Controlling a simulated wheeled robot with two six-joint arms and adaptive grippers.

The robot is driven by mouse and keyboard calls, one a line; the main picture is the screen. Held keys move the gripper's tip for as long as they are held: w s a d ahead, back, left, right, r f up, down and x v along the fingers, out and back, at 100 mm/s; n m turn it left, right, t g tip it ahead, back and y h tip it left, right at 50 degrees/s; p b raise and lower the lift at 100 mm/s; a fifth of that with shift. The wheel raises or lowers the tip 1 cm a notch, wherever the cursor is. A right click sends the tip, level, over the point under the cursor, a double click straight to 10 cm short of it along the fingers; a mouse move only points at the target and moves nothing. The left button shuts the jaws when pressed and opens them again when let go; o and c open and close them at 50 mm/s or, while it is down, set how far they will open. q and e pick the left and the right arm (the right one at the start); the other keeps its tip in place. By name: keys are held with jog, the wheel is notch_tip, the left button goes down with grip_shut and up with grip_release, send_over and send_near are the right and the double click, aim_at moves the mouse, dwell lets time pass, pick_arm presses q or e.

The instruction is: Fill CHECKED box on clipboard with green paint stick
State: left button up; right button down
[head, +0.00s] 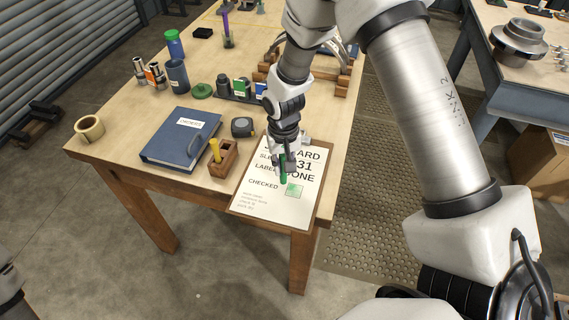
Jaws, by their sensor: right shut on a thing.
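The clipboard (262,206) lies at the table's front right corner with a white sheet that reads CHECKED near its lower part. The box (294,190) beside that word shows green inside its outline; how fully it is covered is too small to tell. My right gripper (286,172) is over the sheet, shut on the green paint stick (283,178), which points down just left of the box. Whether its tip touches the paper I cannot tell. The gripper and arm hide part of the sheet's upper text. My left gripper is not in view.
A wooden holder (222,160) with a yellow stick stands left of the clipboard. A blue binder (180,139), a tape measure (242,127) and a tape roll (89,128) lie further left. Several small containers stand behind. The table ends just right of and below the clipboard.

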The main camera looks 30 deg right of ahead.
aim_at(284, 156)
jog(key=shift+a+r+p, duration=0.1)
jog(key=shift+r+p, duration=0.25)
jog(key=shift+r, duration=0.05)
jog(key=r+p, duration=0.2)
jog(key=r, duration=0.1)
jog(key=shift+s, duration=0.2)
notch_tip(284, 156, up, 2)
jog(key=shift+w+r+p, duration=0.1)
jog(key=shift+w+p, duration=0.05)
jog(key=shift+p, duration=0.95)
jog(key=shift+r, duration=0.15)
